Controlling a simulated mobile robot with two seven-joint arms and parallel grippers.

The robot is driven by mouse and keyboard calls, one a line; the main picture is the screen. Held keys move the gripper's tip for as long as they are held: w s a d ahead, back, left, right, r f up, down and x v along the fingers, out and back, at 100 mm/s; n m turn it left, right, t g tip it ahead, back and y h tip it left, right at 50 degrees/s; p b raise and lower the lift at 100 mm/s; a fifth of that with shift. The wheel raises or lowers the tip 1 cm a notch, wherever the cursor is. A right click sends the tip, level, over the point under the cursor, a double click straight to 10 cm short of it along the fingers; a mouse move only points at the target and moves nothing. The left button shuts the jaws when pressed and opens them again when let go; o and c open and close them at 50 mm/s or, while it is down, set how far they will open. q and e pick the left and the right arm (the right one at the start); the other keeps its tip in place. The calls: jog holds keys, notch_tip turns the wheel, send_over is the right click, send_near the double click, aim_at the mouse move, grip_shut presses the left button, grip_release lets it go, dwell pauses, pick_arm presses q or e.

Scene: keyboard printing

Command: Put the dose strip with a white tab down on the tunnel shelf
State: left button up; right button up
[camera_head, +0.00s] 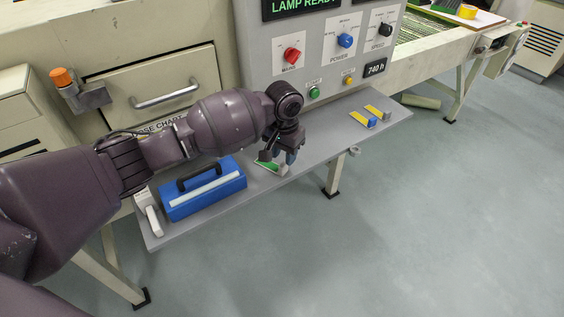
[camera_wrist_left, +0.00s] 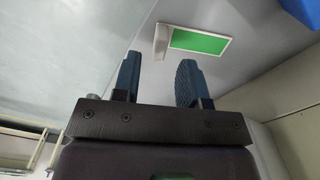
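The green dose strip with a white tab (camera_head: 268,166) lies on the grey shelf (camera_head: 325,138) under the control panel, partly hidden by my left gripper in the head view. The strip's green face (camera_wrist_left: 200,42) and its white tab at the left end show in the left wrist view. My left gripper (camera_head: 279,156) is just above the strip, pointing down. In the left wrist view, the two fingers of the left gripper (camera_wrist_left: 157,72) are apart with nothing between them; the strip is beyond the tips, apart from them. My right gripper is not in view.
A blue case (camera_head: 205,188) with a black handle stands on the shelf left of the strip, beside a white device (camera_head: 150,213). Two small yellow-and-blue pieces (camera_head: 361,119) (camera_head: 377,113) lie farther right. The panel (camera_head: 325,50) rises behind. The shelf between is clear.

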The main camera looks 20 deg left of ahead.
pick_arm(q)
notch_tip(320, 180, up, 8)
jog(key=p, duration=0.1)
jog(key=shift+f+p, duration=0.15)
jog(key=shift+p, duration=0.25)
